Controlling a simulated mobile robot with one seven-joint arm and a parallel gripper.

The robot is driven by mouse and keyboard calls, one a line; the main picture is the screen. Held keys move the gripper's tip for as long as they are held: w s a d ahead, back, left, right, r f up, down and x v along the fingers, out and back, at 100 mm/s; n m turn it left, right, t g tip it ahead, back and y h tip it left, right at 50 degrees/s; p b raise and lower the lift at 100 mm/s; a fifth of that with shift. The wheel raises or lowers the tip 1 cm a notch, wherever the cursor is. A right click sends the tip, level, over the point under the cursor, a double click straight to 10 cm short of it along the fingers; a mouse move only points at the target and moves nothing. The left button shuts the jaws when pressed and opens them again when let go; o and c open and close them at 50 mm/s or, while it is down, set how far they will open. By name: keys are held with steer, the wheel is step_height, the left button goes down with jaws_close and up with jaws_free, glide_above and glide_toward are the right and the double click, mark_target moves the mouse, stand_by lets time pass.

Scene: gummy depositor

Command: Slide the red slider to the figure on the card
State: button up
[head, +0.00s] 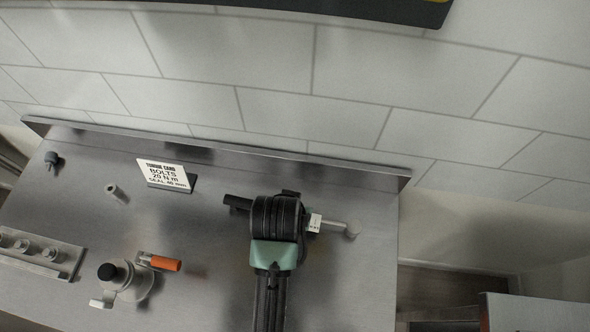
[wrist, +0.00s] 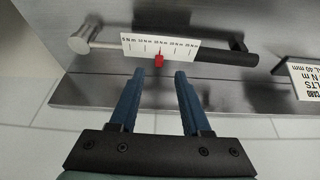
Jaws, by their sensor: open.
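In the wrist view, a wrench-like bar has a black grip (wrist: 222,57), a steel shaft and a white scale plate (wrist: 160,46). The scale has several N m labels, most too blurred to read surely. The red slider (wrist: 159,61) sits at the plate's edge, near the middle mark. My gripper (wrist: 156,78) is open, its two blue fingers either side of the slider's line, seemingly short of it. In the head view, my arm hides the slider and fingertips. The white card (head: 165,174) reads "BOLTS 20 N m" and "SEAL 40 mm"; part shows in the wrist view (wrist: 307,82).
The steel bench (head: 200,225) has a raised back edge (head: 215,142) before a tiled wall. At left are a bolted plate (head: 40,253), a round metal fitting (head: 130,280) and an orange-handled tool (head: 163,262). A small metal cylinder (head: 117,193) stands near the card.

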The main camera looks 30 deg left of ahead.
steer(key=shift+x, duration=2.6)
steer(key=shift+w, duration=0.15)
jaws_close()
